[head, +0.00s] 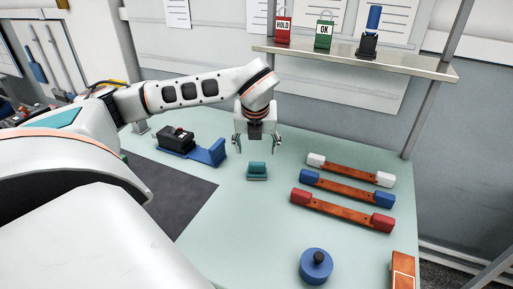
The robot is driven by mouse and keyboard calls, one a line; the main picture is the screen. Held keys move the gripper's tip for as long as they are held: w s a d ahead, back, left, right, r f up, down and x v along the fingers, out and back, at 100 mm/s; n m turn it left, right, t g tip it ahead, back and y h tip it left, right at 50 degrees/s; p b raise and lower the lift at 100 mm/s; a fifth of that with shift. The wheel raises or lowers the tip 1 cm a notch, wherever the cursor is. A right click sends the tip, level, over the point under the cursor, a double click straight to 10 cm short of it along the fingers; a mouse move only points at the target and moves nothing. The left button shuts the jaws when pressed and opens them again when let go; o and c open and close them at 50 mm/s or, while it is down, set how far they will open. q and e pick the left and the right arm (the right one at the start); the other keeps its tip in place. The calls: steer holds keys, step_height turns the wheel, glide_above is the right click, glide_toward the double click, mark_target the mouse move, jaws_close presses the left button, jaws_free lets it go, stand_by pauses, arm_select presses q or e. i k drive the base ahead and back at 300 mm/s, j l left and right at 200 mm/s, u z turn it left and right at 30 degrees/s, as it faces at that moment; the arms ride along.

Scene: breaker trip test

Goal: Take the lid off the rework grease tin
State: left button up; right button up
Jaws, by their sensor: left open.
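A round blue tin (311,271) with a black knob on top stands near the front edge of the picture, right of centre; it looks like the grease tin, with its lid on. My left gripper (257,149) points down with its fingers apart and empty. It is over the back part of the table, just above and behind a small teal block (257,173), well away from the tin. My right gripper is not in view.
Three orange-brown bars with white (350,169), blue (346,187) and red (342,210) ends lie right of centre. A black breaker (176,138) sits on a blue fixture (205,152). An orange box (403,272) is at lower right. A shelf (350,60) overhangs the back.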

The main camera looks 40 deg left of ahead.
mark_target(316, 263)
steer(key=k, duration=1)
